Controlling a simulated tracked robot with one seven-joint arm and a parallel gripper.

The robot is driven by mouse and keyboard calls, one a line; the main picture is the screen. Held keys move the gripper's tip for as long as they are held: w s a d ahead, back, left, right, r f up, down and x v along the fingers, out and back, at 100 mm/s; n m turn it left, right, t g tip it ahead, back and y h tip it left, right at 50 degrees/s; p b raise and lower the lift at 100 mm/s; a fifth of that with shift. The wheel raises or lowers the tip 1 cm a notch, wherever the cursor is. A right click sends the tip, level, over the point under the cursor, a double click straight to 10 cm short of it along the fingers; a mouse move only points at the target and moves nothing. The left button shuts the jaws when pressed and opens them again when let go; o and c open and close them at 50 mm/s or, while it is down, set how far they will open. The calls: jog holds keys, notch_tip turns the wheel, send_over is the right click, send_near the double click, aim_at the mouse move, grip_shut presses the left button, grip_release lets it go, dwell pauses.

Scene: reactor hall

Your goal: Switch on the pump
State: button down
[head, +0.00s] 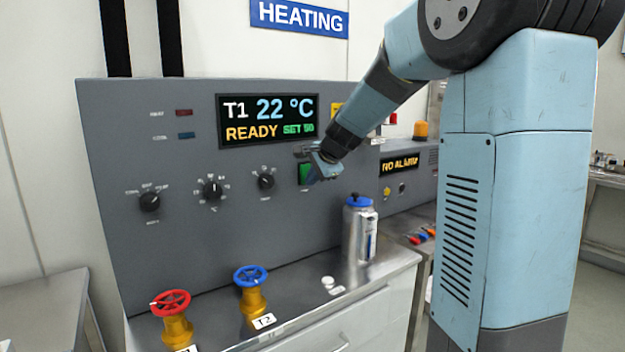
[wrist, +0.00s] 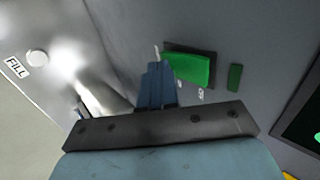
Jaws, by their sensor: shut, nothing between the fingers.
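A green rocker switch (head: 305,173) in a dark frame sits on the grey panel, below the right end of the display. The small label under it is too small to read. In the wrist view the rocker (wrist: 187,69) is bright green. My gripper (head: 317,172) is at the switch and hides its right part. In the wrist view my gripper's fingers (wrist: 156,72) are shut and empty, with their tips close to one end of the rocker. I cannot tell whether they touch it. A dark green lamp (wrist: 235,77) sits beside the switch in the wrist view.
The display (head: 268,121) reads T1 22 °C, READY, SET 50. Black knobs (head: 213,191) are left of the switch. A metal canister (head: 359,230) with a blue lid stands below my gripper. Red (head: 171,303) and blue (head: 253,276) valve wheels stand in front. An alarm box (head: 399,165) reads NO ALARM.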

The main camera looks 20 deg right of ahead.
jog(key=shift+w+f, duration=0.15)
jog(key=shift+w, duration=0.1)
jog(key=shift+r, duration=0.85)
jog(key=s+d+r, duration=0.2)
jog(key=s, duration=0.4)
jog(key=s+d+r, duration=0.1)
jog(key=s+r, duration=0.1)
jog(key=s, duration=0.3)
jog(key=shift+s+d+r, duration=0.35)
jog(key=shift+s, duration=0.05)
